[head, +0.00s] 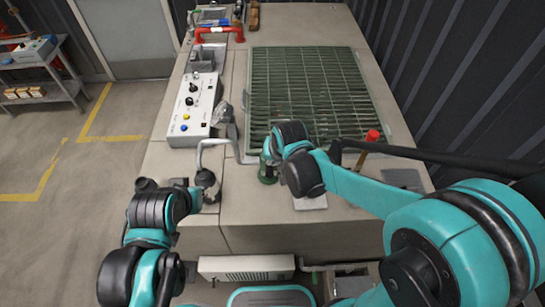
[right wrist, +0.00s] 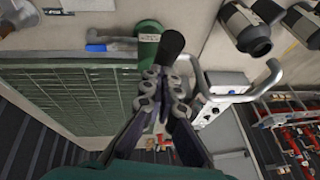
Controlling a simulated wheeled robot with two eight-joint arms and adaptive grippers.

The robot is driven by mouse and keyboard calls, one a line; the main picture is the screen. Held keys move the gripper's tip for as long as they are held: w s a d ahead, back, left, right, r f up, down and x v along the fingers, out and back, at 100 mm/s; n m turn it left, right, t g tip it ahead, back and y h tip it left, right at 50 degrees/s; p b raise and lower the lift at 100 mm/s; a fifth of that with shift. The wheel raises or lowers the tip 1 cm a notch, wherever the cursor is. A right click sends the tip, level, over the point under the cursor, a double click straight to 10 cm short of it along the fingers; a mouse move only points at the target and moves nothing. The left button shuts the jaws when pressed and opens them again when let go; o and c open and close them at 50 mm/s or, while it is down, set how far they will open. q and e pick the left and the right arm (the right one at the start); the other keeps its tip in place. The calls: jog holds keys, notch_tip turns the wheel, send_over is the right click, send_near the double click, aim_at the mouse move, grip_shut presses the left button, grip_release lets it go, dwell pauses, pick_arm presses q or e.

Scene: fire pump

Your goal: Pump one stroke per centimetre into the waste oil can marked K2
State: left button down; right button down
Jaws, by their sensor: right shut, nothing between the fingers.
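A dark green can (head: 267,174) stands on the bench close to my right gripper (head: 266,156). A green cylinder with a pale label (right wrist: 149,40) shows beyond the fingers in the right wrist view; I cannot read its marking. My right gripper (right wrist: 165,78) is shut and empty, its tips near a black rounded grip (right wrist: 172,42). A grey bent pipe (head: 214,142) stands left of the can and also shows in the right wrist view (right wrist: 197,76). My left gripper (head: 203,190) is low over the bench's left side, beside dark fittings; its fingers are unclear.
A white control box (head: 195,108) with knobs sits at the bench's left. A green grate (head: 305,85) covers the middle. A red-topped tool (head: 372,137) lies right, a red handle (head: 219,32) stands at the back. A blue item (right wrist: 96,47) shows beside the green cylinder.

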jog(key=s+f+t+b, duration=0.3)
jog(key=f+t+b, duration=0.2)
jog(key=f+b, duration=1.2)
jog(key=shift+s+t+b, duration=0.2)
jog(key=shift+t+b, duration=0.2)
jog(key=shift+b, duration=0.75)
